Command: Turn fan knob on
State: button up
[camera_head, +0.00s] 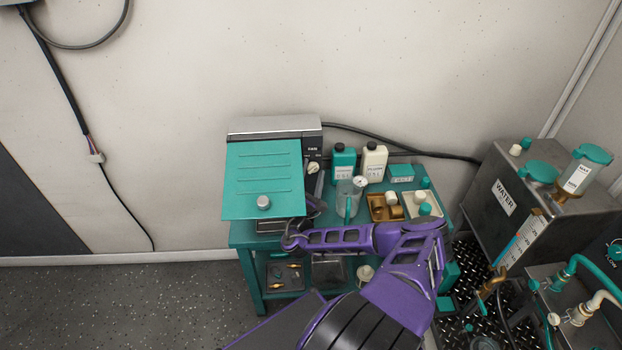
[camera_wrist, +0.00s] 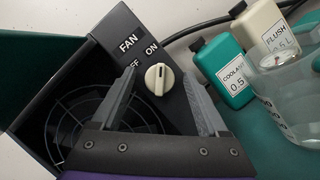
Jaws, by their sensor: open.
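The fan knob (camera_wrist: 158,79) is a cream dial on a black panel (camera_wrist: 128,22) marked FAN, OFF and ON. It stands between my gripper's fingers in the wrist view, with a dark pointer line on its face. I cannot tell for sure which mark the line points to. In the head view the knob (camera_head: 313,168) shows on the right of the metal fan box (camera_head: 275,126). My gripper (camera_wrist: 158,76) is open, with one finger on each side of the knob. Contact is not visible.
A teal panel (camera_head: 262,170) with a round grey handle stands in front of the box. A wire fan guard (camera_wrist: 75,125) shows inside. Coolant bottle (camera_head: 343,162), flush bottle (camera_head: 374,161) and clear jug (camera_head: 346,196) stand close right on the teal cart (camera_head: 243,238).

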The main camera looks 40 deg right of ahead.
jog(key=b+v, duration=0.3)
jog(key=v, duration=1.4)
jog(key=shift+b, duration=0.3)
jog(key=shift+s+a, duration=0.15)
jog(key=shift+a, duration=0.05)
